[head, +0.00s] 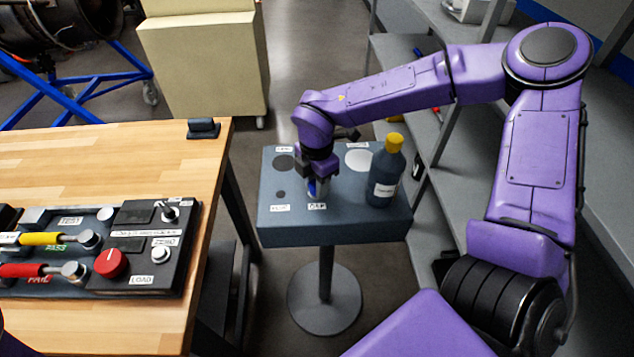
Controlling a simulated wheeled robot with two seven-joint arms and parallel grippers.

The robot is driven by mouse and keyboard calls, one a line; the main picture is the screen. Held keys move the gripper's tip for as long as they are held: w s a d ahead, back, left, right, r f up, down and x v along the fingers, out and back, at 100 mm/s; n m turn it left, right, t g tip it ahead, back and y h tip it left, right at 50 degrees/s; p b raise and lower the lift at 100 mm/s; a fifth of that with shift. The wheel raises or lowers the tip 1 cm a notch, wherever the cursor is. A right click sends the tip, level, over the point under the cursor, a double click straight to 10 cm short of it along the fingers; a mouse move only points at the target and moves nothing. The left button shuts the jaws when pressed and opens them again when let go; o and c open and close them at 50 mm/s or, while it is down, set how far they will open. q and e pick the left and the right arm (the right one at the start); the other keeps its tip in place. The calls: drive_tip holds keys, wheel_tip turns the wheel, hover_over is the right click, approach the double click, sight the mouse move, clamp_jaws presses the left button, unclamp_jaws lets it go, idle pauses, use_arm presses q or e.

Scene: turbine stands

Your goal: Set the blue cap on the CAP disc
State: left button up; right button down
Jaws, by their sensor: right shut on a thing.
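The blue cap (312,188) shows as a small blue patch between the fingers of my right gripper (318,184). My right gripper points down over the grey stand top (335,232), shut on the cap. The label that seems to read CAP (317,206) lies just in front of the fingers. The CAP disc is hidden under the gripper. I cannot tell whether the cap touches the stand top. My left gripper is not in view.
A dark bottle with a yellow cap (385,172) stands right of my gripper. A white disc (358,160), a dark disc (284,162) and a smaller dark disc (280,194) are bare. A wooden table (110,165) with a control panel (145,250) is at left; shelves (440,150) stand right.

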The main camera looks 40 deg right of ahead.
drive_tip(key=shift+s+f+b, duration=0.25)
drive_tip(key=shift+f+b, duration=0.1)
drive_tip(key=shift+f, duration=0.2)
drive_tip(key=shift+r, duration=0.1)
drive_tip(key=shift+s, duration=0.1)
drive_tip(key=c, duration=0.7)
unclamp_jaws()
drive_tip(key=shift+s, duration=0.1)
drive_tip(key=shift+w, duration=0.3)
